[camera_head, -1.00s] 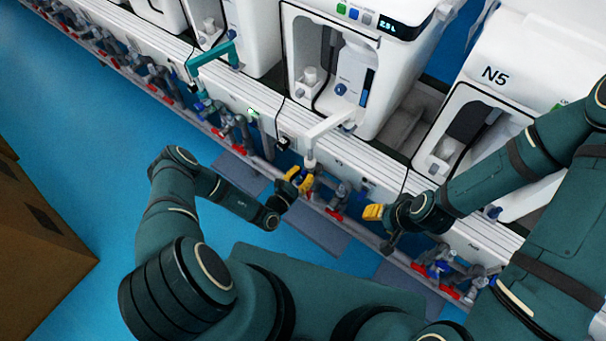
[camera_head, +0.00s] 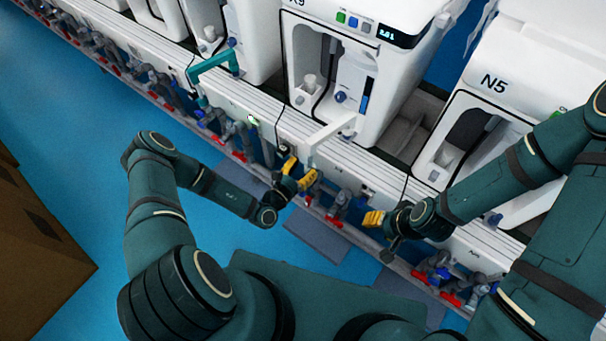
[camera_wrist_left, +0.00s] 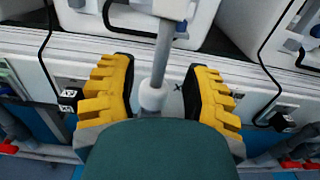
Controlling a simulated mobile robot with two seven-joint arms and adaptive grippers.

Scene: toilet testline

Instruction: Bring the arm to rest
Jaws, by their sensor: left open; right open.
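My left gripper (camera_head: 298,174) has yellow fingertips and is in front of the white bench rail, below the middle machine. In the left wrist view its two yellow fingers (camera_wrist_left: 155,100) are spread apart. A grey vertical pipe with a white collar (camera_wrist_left: 153,97) shows between them in that view; I cannot tell whether it is between the fingers or behind them. My right gripper (camera_head: 374,219) is open near the rail at the right, its yellow tips pointing left. Nothing shows in it.
A white machine (camera_head: 350,75) stands on the bench, with the N5 machine (camera_head: 490,110) to its right. A white arm (camera_head: 330,130) juts from the bench front. Pipes with red and blue valves (camera_head: 335,212) run below.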

